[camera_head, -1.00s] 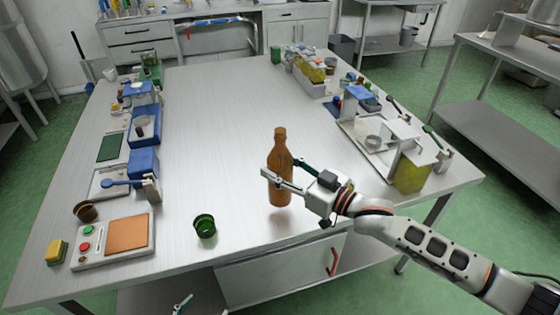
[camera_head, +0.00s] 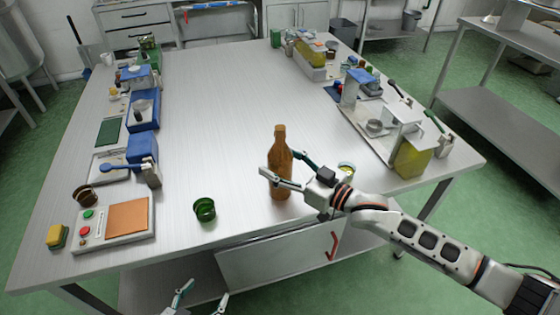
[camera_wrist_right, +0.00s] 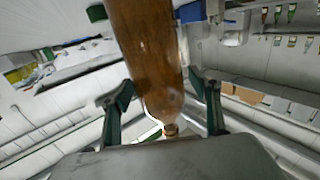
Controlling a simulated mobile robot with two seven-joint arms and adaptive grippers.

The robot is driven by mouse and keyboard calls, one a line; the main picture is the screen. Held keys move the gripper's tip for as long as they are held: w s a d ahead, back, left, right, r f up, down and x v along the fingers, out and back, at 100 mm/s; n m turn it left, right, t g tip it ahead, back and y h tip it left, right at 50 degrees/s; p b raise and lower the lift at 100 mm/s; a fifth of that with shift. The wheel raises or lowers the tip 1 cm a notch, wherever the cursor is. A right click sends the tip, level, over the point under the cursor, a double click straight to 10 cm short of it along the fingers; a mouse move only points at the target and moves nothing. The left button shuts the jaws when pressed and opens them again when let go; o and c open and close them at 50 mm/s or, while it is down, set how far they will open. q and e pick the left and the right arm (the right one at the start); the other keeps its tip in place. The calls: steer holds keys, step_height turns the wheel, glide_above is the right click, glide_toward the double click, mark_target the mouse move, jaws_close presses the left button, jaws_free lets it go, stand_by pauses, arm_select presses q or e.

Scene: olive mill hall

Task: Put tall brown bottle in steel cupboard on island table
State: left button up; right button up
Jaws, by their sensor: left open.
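The tall brown bottle (camera_head: 279,160) is upright over the front middle of the steel-topped island table (camera_head: 230,120). My right gripper (camera_head: 284,168) is shut on its body from the right. In the right wrist view the bottle (camera_wrist_right: 150,60) stands between the two fingers, its neck showing low in the picture. Whether its base touches the table top I cannot tell. My left gripper (camera_head: 203,296) is open and empty at the bottom edge, in front of the table. A grey steel cupboard front (camera_head: 280,258) with a red handle (camera_head: 333,246) shows under the table's front edge.
A green cup (camera_head: 204,210) stands left of the bottle. A button panel (camera_head: 118,224) and yellow sponge (camera_head: 57,236) lie front left. Blue apparatus (camera_head: 143,112) lines the left edge. A white stand (camera_head: 380,130) and yellow container (camera_head: 412,158) are at right. The table's middle is clear.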

steer(key=shift+r, duration=0.15)
steer(key=v, duration=1.2)
steer(key=s+d+f+m+h, duration=0.2)
steer(key=s+d+f+h, duration=0.1)
steer(key=s+f, duration=0.3)
steer(key=s+d+f+m+h, duration=0.2)
steer(key=s+d+f+h, duration=0.2)
steer(key=f, duration=0.7)
steer(key=s+d+f+m+h, duration=0.2)
steer(key=s+d+f+h, duration=0.2)
steer(key=s+f, duration=0.3)
steer(key=shift+s+f, duration=0.4)
steer(key=shift+f, duration=0.45)
steer(key=shift+a, duration=0.1)
